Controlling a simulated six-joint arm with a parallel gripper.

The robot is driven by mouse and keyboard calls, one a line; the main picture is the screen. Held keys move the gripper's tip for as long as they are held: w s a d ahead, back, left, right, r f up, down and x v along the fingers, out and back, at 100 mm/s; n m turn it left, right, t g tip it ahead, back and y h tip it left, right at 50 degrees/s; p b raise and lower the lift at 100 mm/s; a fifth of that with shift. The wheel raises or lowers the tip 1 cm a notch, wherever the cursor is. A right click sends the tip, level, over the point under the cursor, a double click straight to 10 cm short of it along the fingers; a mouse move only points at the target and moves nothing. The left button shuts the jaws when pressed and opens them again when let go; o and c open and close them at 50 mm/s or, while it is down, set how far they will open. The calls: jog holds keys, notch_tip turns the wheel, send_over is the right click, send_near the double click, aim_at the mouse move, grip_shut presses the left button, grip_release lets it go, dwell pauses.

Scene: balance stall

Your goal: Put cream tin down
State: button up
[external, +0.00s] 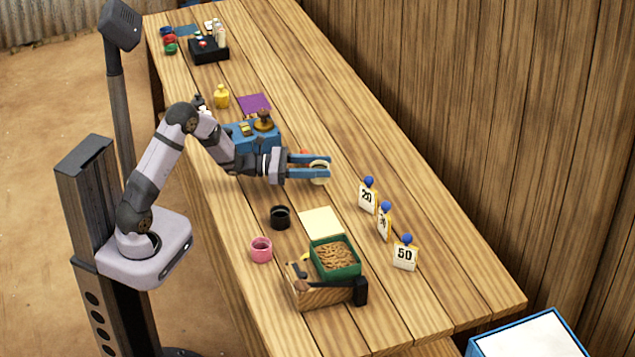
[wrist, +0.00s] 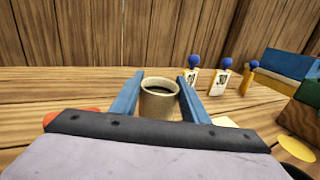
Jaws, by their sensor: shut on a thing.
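The cream tin (external: 319,178) is an open, round pot with a dark inside. My gripper (external: 326,168) is shut on it, with one blue finger on each side. In the wrist view the tin (wrist: 158,106) stands upright between the two fingers of my gripper (wrist: 159,88). The tin's underside is hard to see, so I cannot tell whether it touches the table. A cream square (external: 321,222) lies flat on the table below the tin in the external view. A black tin (external: 280,218) and a pink tin (external: 261,250) stand to its left.
Several number cards with blue knobs (external: 405,255) stand on the right. A green box (external: 335,268) of brown bits and a woven basket (external: 310,294) sit at the near end. A blue box (external: 243,129) and a purple square (external: 255,103) are beyond my arm. Bare planks lie right of my gripper.

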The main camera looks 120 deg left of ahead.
aim_at(319, 179)
jog(key=shift+f, duration=2.15)
jog(key=shift+f, duration=0.1)
jog(key=shift+f, duration=0.15)
jog(key=o, duration=1.1)
jog(key=shift+c, duration=0.2)
jog(key=shift+r, duration=0.3)
jog(key=b+v, duration=0.1)
jog(key=v, duration=1.1)
jog(key=shift+f, duration=0.1)
